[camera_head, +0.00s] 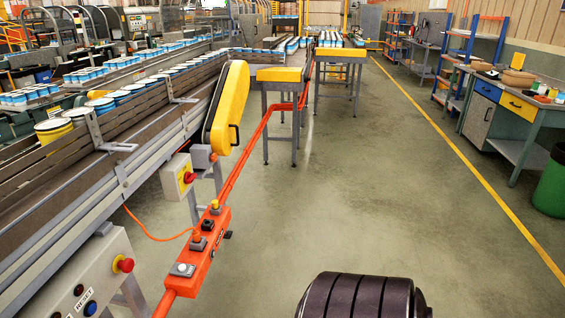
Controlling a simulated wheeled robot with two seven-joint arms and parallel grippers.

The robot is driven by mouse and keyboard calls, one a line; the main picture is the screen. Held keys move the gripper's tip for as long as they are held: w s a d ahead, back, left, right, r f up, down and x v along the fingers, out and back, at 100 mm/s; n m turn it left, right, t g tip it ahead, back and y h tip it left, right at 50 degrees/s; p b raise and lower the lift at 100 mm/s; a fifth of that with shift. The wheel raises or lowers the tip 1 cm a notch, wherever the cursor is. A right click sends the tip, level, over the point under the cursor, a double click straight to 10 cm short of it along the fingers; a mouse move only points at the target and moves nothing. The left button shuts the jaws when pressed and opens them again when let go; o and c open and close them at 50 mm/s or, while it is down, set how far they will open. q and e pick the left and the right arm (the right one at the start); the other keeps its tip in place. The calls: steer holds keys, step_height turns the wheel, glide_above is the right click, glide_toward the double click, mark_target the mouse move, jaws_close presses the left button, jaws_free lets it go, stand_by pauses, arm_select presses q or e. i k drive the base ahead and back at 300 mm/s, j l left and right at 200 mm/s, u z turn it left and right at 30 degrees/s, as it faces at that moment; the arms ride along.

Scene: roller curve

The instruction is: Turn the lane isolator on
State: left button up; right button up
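What looks like the lane isolator is a small light-grey box (177,180) mounted on the side of the conveyor frame, left of centre. A red rotary handle (190,177) sits on its right-hand face over a yellow plate. The handle's setting is too small to read. Neither gripper is in view. A dark ribbed rounded part at the bottom right of centre seems to be part of my own arm.
An orange rail with a push-button box (203,250) runs beside the conveyor (130,130). A grey control panel (85,275) with a red emergency button (123,264) is at lower left. The floor (390,180) is clear to the right, before a workbench (520,115) and green bin (552,182).

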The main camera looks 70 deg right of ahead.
mark_target(189, 178)
steer(key=z, duration=1.5)
steer(key=u, duration=0.35)
steer(key=i+l+u, duration=0.55)
steer(key=l+u, duration=0.2)
steer(key=l, duration=0.1)
